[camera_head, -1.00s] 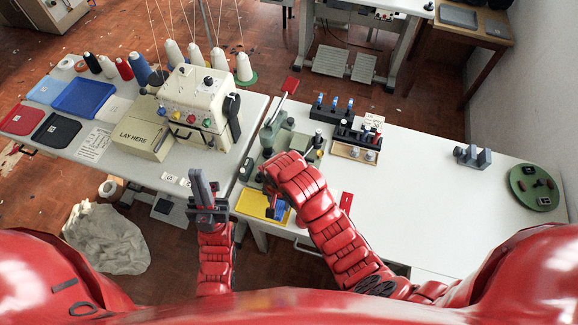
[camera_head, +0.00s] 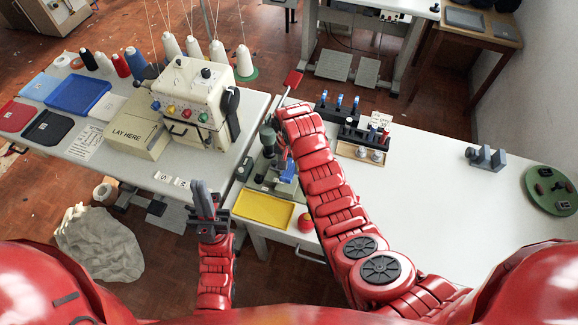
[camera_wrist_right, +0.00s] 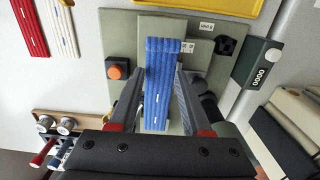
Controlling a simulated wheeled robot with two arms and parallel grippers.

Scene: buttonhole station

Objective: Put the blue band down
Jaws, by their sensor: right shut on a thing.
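The blue band (camera_wrist_right: 158,75) is a ribbed strip. It lies between the two fingers of my right gripper (camera_wrist_right: 157,100), which is shut on it. In the right wrist view it extends over the grey-green base plate (camera_wrist_right: 118,35) of the buttonhole machine; I cannot tell whether it touches. In the head view a bit of the blue band (camera_head: 287,172) shows beside my right forearm, which hides most of the right gripper. My left gripper (camera_head: 205,196) is upright near the table's front edge, with no held thing visible; its finger gap is unclear.
A red strip (camera_wrist_right: 28,25) and a white strip (camera_wrist_right: 65,25) lie left in the wrist view. An orange button (camera_wrist_right: 116,68) is near the band. The table's right is mostly clear.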

